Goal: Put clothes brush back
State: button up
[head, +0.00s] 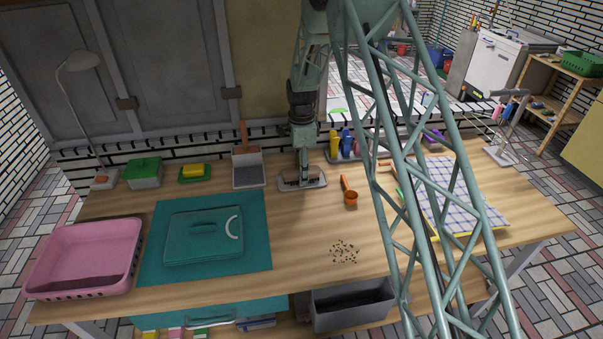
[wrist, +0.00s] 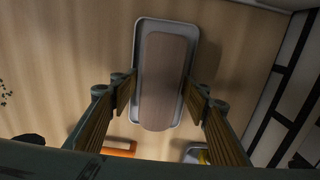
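The clothes brush (wrist: 163,75) shows in the wrist view as a long, rounded wooden back, over a light grey shallow tray (wrist: 178,24). In the head view the brush (head: 292,177) is low in or just above the tray (head: 318,180), near the back middle of the table. My gripper (wrist: 161,82) points down over it, one finger on each side of the brush. The fingers look slightly apart from its sides, with strips of tray showing between. The brush's underside is hidden, so I cannot tell whether it rests fully on the tray. In the head view my gripper (head: 303,178) partly covers the brush.
Several bottles (head: 346,142) stand behind to the right. A teal mat (head: 160,262) and pink basin (head: 95,250) fill the left side. Dark crumbs (head: 344,251) lie in front.

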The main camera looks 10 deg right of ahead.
jog(key=shift+r, duration=0.1)
dwell(0.3)
notch_tip(320, 180, up, 12)
jog(key=p, duration=0.1)
dwell(0.7)
jog(key=shift+r, duration=0.15)
dwell(0.6)
